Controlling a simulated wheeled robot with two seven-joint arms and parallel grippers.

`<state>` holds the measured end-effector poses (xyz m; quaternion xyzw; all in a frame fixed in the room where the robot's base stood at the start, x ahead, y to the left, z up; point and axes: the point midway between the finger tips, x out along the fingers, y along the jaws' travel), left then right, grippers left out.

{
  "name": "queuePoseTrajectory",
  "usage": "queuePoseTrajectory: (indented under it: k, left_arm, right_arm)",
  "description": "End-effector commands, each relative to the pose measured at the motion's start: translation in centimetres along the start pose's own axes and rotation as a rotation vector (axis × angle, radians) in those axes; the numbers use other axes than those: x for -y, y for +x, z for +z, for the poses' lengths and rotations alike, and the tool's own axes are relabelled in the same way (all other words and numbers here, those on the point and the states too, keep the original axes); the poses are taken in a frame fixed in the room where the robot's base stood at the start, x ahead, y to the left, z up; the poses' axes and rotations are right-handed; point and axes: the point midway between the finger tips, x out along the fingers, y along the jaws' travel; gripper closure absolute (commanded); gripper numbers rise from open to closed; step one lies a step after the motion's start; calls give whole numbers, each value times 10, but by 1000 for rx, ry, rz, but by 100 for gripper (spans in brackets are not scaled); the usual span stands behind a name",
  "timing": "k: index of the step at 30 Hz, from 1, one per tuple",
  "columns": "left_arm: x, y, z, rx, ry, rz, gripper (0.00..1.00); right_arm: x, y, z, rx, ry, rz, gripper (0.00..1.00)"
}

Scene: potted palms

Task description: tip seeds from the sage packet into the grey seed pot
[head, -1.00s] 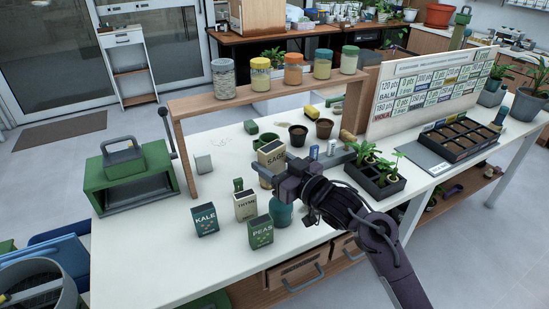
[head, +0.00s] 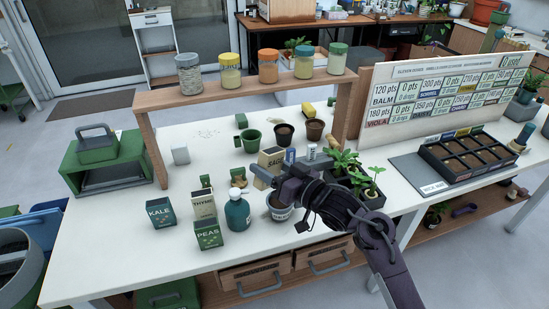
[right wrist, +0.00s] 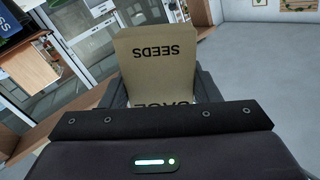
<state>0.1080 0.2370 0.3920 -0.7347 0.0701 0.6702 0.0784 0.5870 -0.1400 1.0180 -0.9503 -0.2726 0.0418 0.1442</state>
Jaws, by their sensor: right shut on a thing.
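My right gripper (head: 270,178) is shut on the tan sage packet (head: 271,158) and holds it above the table, roughly upright. In the right wrist view the packet (right wrist: 160,62) stands between the fingers, with its "SEEDS" print upside down. The grey seed pot (head: 280,213), with a light label and dark contents, stands on the table below my right gripper, which partly hides it. I see no seeds falling. My left gripper is out of view.
A teal bottle (head: 238,212) stands just left of the pot. Kale (head: 161,212), thyme (head: 203,205) and peas (head: 208,234) packets stand further left. A green mug (head: 251,141) and brown pots (head: 315,130) are behind.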

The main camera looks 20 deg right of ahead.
Motion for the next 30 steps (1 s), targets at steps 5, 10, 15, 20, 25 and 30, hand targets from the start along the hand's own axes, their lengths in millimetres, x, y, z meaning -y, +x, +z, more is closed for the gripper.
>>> queuePoseTrajectory:
  k: [5, 10, 15, 20, 25, 30]
  left_arm:
    - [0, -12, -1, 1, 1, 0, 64]
    - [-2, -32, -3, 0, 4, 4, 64]
    - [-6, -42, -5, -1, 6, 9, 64]
    - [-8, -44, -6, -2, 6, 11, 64]
    - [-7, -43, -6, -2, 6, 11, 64]
    - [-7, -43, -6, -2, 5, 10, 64]
  right_arm:
    - [2, 0, 17, 2, 252, 3, 66]
    - [0, 0, 33, 1, 451, 3, 66]
    - [-1, 0, 47, 1, 591, 2, 66]
    - [-2, 0, 53, 0, 646, 0, 66]
    - [-3, 0, 54, 0, 651, 0, 66]
    - [-3, 0, 54, 0, 649, 0, 66]
